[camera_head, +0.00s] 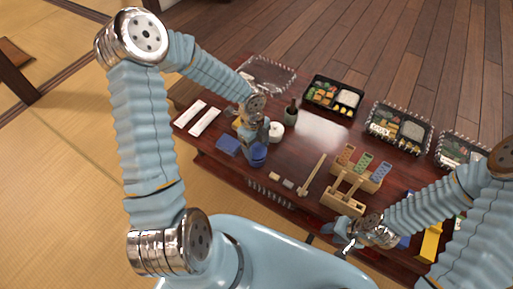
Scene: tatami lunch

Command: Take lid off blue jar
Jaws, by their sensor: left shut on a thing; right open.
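The blue jar (259,157) stands near the front left of the dark red wooden table (298,160). My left gripper (254,142) reaches down over it from the upper left and is shut at the jar's top, on what looks like its lid. The fingers partly hide the top, and I cannot tell whether lid and jar are apart. My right gripper (346,240) is open and empty by the table's front edge at the lower right.
A flat blue item (228,145) lies left of the jar. A white round item (276,131) and a dark green bottle (291,111) stand close behind it. A wooden rack (344,203) and lunch trays (334,96) are farther right.

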